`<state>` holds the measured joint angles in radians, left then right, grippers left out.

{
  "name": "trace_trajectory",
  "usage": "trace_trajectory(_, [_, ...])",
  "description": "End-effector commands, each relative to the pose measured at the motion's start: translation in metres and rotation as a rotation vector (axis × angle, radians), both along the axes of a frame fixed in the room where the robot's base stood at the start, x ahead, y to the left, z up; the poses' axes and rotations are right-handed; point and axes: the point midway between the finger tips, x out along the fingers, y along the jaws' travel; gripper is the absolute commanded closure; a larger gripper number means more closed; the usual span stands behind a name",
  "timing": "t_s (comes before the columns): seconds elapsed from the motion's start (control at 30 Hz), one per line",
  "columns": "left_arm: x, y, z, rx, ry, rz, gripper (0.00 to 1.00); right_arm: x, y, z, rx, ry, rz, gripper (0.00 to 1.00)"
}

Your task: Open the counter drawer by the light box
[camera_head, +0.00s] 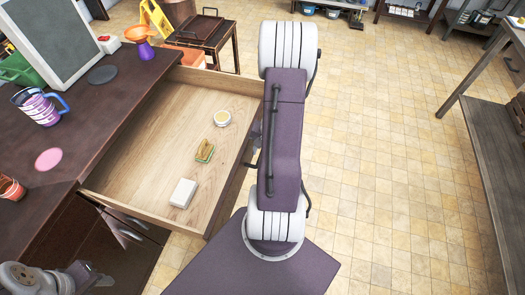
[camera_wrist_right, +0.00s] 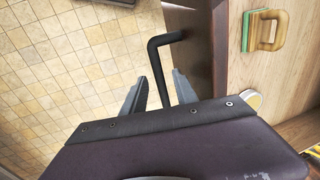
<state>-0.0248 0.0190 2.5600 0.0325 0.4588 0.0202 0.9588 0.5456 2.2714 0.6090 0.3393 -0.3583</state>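The counter drawer (camera_head: 165,120) is pulled far out of the dark counter (camera_head: 95,105), its pale wood inside showing. The light box (camera_head: 62,40), a framed upright panel, stands on the counter at the upper left. In the right wrist view a black bent bar handle (camera_wrist_right: 158,70) on the drawer front runs between the fingers of my right gripper (camera_wrist_right: 160,78). The fingers are apart, with gaps beside the bar. My right arm hides this gripper in the head view. My left gripper (camera_head: 88,277) is at the lower left by the counter; its fingers are unclear.
The drawer holds a white block (camera_head: 183,193), a sponge (camera_head: 205,151) and a round tub (camera_head: 222,118). A patterned mug (camera_head: 38,107) and a pink disc (camera_head: 48,159) are on the counter. Tiled floor (camera_head: 390,150) is clear to the right, up to a shelf unit (camera_head: 480,130).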

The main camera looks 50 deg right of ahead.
Motion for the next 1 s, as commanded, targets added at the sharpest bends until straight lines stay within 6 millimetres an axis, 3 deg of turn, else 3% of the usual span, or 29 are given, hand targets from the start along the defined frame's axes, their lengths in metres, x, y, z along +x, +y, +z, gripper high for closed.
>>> trace_trajectory(0.07, [0.000, 0.000, 0.004, 0.000, 0.000, 0.000, 0.64, -0.001, -0.001, 0.007, -0.001, -0.001, 0.001, 0.65])
trace_trajectory(0.33, [0.000, 0.000, 0.027, 0.000, 0.000, 0.000, 0.64, -0.011, -0.006, 0.065, -0.004, -0.004, -0.001, 0.65])
trace_trajectory(0.5, [0.000, 0.000, 0.031, 0.000, 0.000, 0.000, 0.64, -0.015, -0.007, 0.086, -0.001, -0.002, 0.000, 0.65])
trace_trajectory(1.0, [0.000, 0.000, 0.031, 0.000, 0.000, 0.000, 0.64, -0.016, -0.007, 0.089, 0.000, 0.000, 0.000, 0.65])
